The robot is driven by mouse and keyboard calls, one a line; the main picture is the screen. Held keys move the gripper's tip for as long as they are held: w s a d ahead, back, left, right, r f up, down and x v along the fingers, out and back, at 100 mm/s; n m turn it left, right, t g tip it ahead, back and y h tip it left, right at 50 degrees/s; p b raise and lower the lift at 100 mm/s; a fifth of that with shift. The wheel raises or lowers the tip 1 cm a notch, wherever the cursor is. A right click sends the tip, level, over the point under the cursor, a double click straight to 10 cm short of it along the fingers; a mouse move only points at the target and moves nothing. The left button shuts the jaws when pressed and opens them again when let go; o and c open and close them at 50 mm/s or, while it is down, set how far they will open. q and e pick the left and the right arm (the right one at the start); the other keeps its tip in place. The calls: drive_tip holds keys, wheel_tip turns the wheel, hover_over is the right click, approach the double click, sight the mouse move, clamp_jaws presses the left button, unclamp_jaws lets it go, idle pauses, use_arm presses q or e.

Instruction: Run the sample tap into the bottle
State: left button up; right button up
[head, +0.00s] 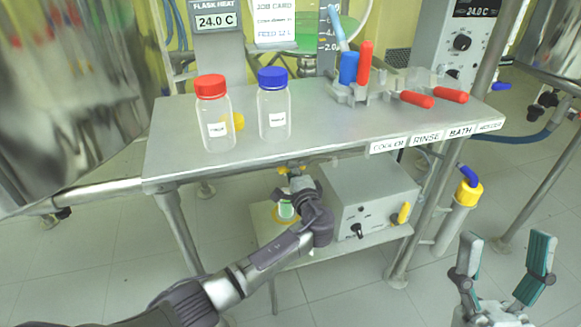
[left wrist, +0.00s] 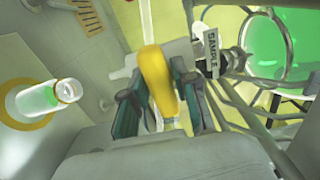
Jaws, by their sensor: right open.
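The sample tap's yellow handle (left wrist: 158,75) stands between the fingers of my left gripper (left wrist: 158,95) in the left wrist view, with a finger against each side. A tag reading SAMPLE (left wrist: 210,50) hangs just right of it. The bottle (left wrist: 42,97), clear with green liquid inside, stands apart to the left on a yellow ring (left wrist: 20,122). In the head view my left gripper (head: 290,170) is under the bench's front edge, and the bottle (head: 286,210) shows partly behind my arm on the low shelf. My right gripper (head: 505,268) is open and empty at lower right.
The steel bench (head: 330,125) carries a red-capped bottle (head: 213,115), a blue-capped bottle (head: 273,105) and a rack (head: 350,95) with red and blue tools. A grey control box (head: 368,200) stands right of my left gripper. A green vessel (left wrist: 285,50) is at upper right.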

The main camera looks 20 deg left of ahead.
use_arm(q)
drive_tip(key=shift+o, duration=1.3)
drive_tip(key=v, duration=1.2)
